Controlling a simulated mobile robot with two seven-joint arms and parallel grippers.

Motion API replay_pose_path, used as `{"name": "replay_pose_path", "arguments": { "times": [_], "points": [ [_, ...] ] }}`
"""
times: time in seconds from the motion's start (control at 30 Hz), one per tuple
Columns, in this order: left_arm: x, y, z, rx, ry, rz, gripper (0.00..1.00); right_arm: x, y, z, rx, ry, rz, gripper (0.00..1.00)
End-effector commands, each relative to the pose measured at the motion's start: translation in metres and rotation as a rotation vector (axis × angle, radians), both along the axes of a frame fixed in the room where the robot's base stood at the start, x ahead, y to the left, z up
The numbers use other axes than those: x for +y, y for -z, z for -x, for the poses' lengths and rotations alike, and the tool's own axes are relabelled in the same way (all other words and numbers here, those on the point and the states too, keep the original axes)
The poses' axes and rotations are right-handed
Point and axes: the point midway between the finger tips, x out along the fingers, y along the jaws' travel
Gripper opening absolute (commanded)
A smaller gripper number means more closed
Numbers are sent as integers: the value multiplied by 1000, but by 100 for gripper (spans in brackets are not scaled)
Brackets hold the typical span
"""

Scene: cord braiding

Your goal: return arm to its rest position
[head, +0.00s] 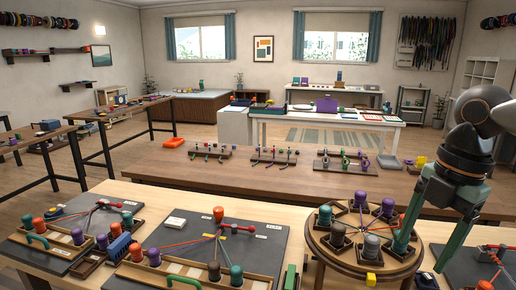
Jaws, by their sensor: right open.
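My right arm comes in from the right edge, and its gripper (421,256) points down with its two green fingers spread apart. Nothing shows between the fingers. The gripper is at the right side of the round wooden braiding stand (318,240). One finger overlaps the stand's right rim in the picture, close to a teal bobbin; I cannot tell whether they touch. The stand carries several bobbins in teal, purple, red, brown and grey, with cords running to its centre. My left gripper is not in view.
Two dark boards, one at left (66,243) and one at centre (266,250), hold bobbins and cords on the near table. A yellow block (371,280) lies by the stand. Another dark board (468,268) is at right. A brown table (225,183) with small racks stands behind.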

Motion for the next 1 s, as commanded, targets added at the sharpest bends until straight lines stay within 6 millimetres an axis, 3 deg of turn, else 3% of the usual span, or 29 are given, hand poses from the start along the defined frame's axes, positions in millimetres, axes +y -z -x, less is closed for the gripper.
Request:
{"name": "replay_pose_path", "arguments": {
  "times": [0.27,0.47,0.77,1.0],
  "points": [
    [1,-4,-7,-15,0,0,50,1,36,-24,-200,16,-425,72],
    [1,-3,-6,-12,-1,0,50,-9,55,-47,-464,145,-745,72],
    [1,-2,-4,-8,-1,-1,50,-63,96,-64,-869,589,-977,72],
    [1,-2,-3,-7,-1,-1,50,-109,168,-39,-1011,1072,-902,72]
  ]
}}
